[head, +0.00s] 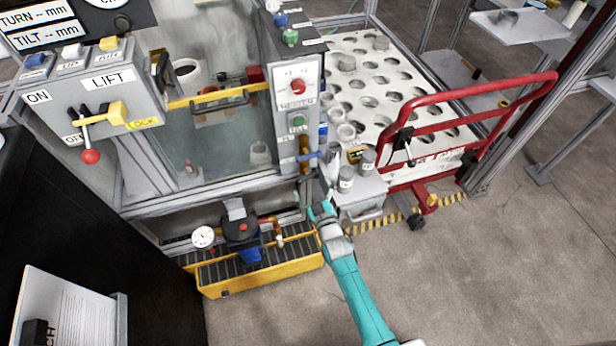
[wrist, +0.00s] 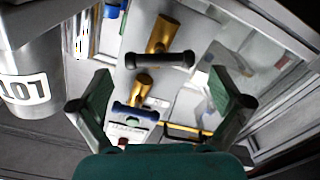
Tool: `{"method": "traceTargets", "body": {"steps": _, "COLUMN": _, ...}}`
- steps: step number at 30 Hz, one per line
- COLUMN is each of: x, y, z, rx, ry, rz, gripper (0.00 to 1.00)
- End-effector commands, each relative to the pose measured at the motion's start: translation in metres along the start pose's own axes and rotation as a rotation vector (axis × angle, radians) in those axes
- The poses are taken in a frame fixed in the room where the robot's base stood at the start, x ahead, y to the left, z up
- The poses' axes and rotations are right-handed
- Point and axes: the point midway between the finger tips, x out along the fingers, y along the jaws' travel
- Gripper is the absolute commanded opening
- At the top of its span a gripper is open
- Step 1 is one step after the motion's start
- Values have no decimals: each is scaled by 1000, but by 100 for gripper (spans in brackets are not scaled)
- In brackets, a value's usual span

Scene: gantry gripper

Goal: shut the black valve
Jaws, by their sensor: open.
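The black valve (wrist: 160,60) is in the upper middle of the wrist view. Its black bar handle lies crosswise in front of a brass body (wrist: 167,33). A second valve with a blue bar handle (wrist: 135,110) sits below it; the blue handle also shows in the head view (head: 309,156) on the cabinet's front post. My gripper (wrist: 160,100) is open and empty, its two green-padded fingers spread to either side, with the black handle ahead between them and apart from both. In the head view my gripper (head: 316,192) is just below the valves; I cannot clearly make out the black handle there.
A grey canister with a label (wrist: 28,85) is close at the left of the wrist view. In the head view, grey jars (head: 346,178) stand on a cart right of my gripper, beside a red-railed trolley (head: 470,88). A yellow tray (head: 262,281) lies below left.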

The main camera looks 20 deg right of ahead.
Motion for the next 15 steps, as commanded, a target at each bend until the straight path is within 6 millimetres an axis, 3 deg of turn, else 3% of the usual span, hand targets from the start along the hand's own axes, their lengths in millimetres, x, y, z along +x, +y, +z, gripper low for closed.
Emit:
{"method": "traceTargets", "body": {"steps": 6, "x": 29, "y": 0, "z": 0, "rx": 0, "ry": 0, "rz": 0, "gripper": 100}}
{"method": "traceTargets", "body": {"steps": 15, "x": 42, "y": 0, "z": 0, "rx": 0, "ry": 0, "rz": 0, "gripper": 100}}
